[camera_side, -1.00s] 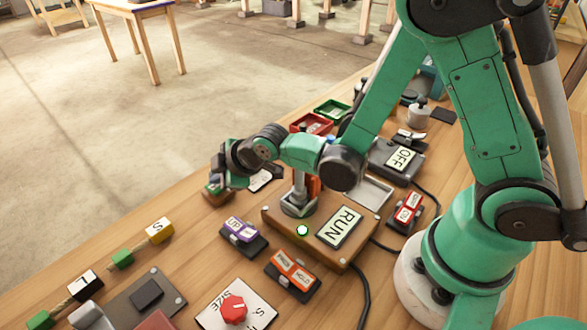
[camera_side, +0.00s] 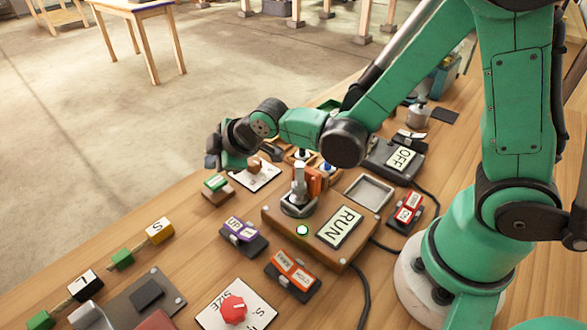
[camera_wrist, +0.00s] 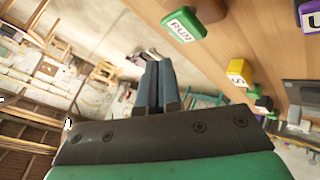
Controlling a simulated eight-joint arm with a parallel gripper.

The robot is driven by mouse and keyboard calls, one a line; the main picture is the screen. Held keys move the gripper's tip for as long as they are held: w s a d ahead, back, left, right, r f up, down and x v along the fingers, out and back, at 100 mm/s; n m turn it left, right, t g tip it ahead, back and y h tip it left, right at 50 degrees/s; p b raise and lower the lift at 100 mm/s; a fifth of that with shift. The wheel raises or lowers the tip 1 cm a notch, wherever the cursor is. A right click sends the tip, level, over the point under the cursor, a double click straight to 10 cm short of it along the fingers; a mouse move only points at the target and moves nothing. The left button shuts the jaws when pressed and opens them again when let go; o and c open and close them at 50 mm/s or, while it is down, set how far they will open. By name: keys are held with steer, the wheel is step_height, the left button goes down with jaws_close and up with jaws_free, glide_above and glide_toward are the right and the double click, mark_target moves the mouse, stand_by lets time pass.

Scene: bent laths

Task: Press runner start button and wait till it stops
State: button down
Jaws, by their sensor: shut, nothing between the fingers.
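A green button (camera_side: 216,183) on a small wooden block sits near the table's far left edge in the side view. In the wrist view it is the green button with a white RUN label (camera_wrist: 184,26), at the top. My gripper (camera_side: 211,152) is shut and empty, above and apart from the button. Its two fingers (camera_wrist: 158,88) lie together in the wrist view. A wooden box (camera_side: 283,237) carries an upright metal post with an orange part.
A purple rocker switch (camera_side: 241,231), an orange rocker switch (camera_side: 292,270) and a red knob (camera_side: 233,309) stand in front. A dark box marked OFF (camera_side: 397,156) is at the back right. Lettered cubes, including a yellow one (camera_side: 159,230), lie at the left edge.

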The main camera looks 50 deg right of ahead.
mark_target(220, 182)
steer(key=shift+r, duration=1.8)
steer(key=shift+s+d+r, duration=0.1)
steer(key=shift+s+d, duration=0.05)
steer(key=s+d+r+m, duration=0.1)
steer(key=s+d+m, duration=0.2)
steer(key=s, duration=0.1)
steer(key=s+d+r+m+g+h, duration=0.1)
steer(key=s+d+m, duration=0.2)
steer(key=s+m, duration=0.1)
steer(key=s+d+r+m+g, duration=0.1)
steer(key=s+d+m, duration=0.1)
steer(key=s+m, duration=0.2)
steer(key=shift+s+d+r+h, duration=0.2)
steer(key=shift+s+d+h, duration=0.15)
steer(key=shift+d+h, duration=0.05)
